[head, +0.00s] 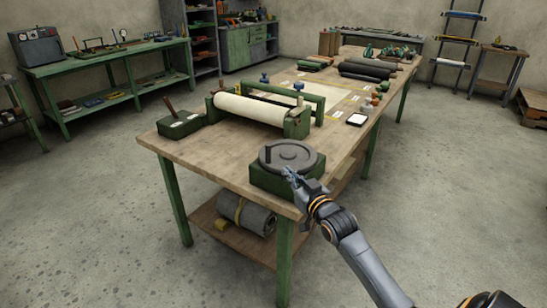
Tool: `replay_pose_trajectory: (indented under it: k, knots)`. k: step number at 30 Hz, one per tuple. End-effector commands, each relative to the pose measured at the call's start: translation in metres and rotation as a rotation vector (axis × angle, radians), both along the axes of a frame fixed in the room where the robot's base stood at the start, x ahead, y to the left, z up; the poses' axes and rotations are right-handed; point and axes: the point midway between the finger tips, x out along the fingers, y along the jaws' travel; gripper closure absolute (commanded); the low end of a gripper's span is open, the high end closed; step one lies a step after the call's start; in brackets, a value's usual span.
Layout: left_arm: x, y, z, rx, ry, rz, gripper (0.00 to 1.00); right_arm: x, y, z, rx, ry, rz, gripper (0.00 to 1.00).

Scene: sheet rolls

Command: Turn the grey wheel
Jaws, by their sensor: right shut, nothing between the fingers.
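The grey wheel (291,155) lies flat on top of a green base (270,181) at the near corner of the wooden workbench (215,156). A short dark upright piece stands near its left edge. My right gripper (289,173) is shut and empty at the wheel's near side, close to its rim and the base. Whether the fingers touch the wheel I cannot tell. My left gripper is not in view.
A green roller frame with a white roll (248,110) stands behind the wheel. A green box with a lever (179,124) is at the bench's left. Dark rolls (365,71) lie further back. A grey bundle (246,213) rests on the lower shelf. Open floor surrounds the bench.

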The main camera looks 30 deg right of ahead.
Motion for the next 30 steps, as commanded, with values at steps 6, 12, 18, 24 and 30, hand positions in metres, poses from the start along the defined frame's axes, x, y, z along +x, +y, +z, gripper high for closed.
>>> replay_pose_trajectory:
  k: [6, 12, 18, 24, 30]
  knots:
    - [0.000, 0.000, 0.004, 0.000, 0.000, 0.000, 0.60, 0.045, -0.005, 0.002, 0.002, -0.002, -0.001, 1.00]
    - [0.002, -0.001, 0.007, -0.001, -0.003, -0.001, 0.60, 0.077, -0.009, 0.002, 0.001, -0.002, -0.001, 1.00]
    - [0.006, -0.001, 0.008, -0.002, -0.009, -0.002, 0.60, 0.093, -0.010, 0.001, 0.002, -0.001, -0.001, 1.00]
    - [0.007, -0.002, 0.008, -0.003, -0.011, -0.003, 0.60, 0.096, -0.010, 0.000, 0.002, -0.001, -0.001, 1.00]
    - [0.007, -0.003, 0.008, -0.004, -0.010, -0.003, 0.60, 0.096, -0.010, 0.000, 0.002, -0.001, -0.001, 1.00]
